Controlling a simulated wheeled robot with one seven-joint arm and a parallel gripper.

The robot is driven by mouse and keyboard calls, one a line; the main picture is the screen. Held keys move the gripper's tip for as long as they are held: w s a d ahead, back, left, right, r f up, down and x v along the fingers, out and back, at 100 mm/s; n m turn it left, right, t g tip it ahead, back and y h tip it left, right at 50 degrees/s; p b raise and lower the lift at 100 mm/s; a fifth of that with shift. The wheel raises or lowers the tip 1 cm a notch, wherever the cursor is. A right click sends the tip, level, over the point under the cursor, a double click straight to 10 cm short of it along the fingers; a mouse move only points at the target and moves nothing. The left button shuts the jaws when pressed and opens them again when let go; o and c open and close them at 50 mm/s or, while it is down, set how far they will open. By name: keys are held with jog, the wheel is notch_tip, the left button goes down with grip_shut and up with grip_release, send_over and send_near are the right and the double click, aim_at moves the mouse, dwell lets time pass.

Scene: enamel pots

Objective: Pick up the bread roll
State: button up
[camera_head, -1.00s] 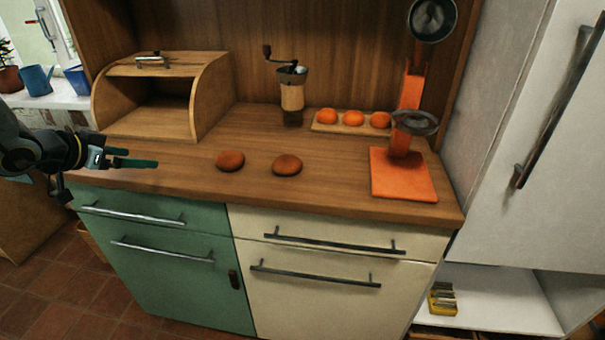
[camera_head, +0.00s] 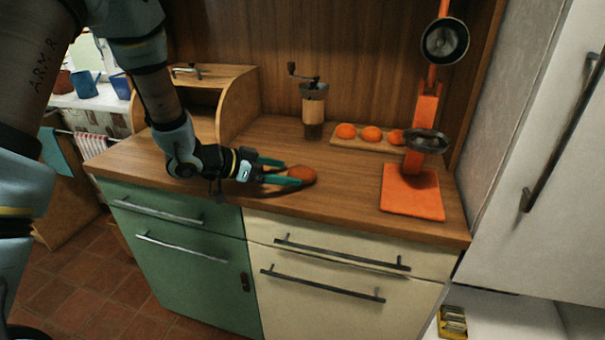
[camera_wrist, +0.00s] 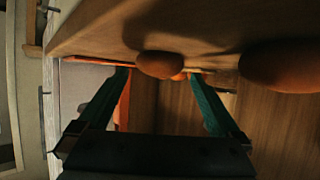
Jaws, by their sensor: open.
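A brown bread roll (camera_head: 303,174) lies on the wooden counter in the head view. In the wrist view the roll (camera_wrist: 160,64) shows at the far end of the gap between the fingers (camera_wrist: 157,76). Whether the tips touch it, I cannot tell. A second roll (camera_wrist: 280,66) appears larger at the right of the wrist view, outside the fingers.
A hand grinder (camera_head: 314,105) stands behind. Several orange round things (camera_head: 371,134) sit on a small board at the back. An orange stand (camera_head: 412,192) with a dark pan is at the right. An open wooden bread box (camera_head: 238,105) is at the back left. The counter's front is clear.

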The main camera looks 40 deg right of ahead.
aim_at(292, 174)
jog(key=shift+p+x, duration=0.45)
jog(key=shift+x, duration=1.45)
jog(key=c, duration=1.1)
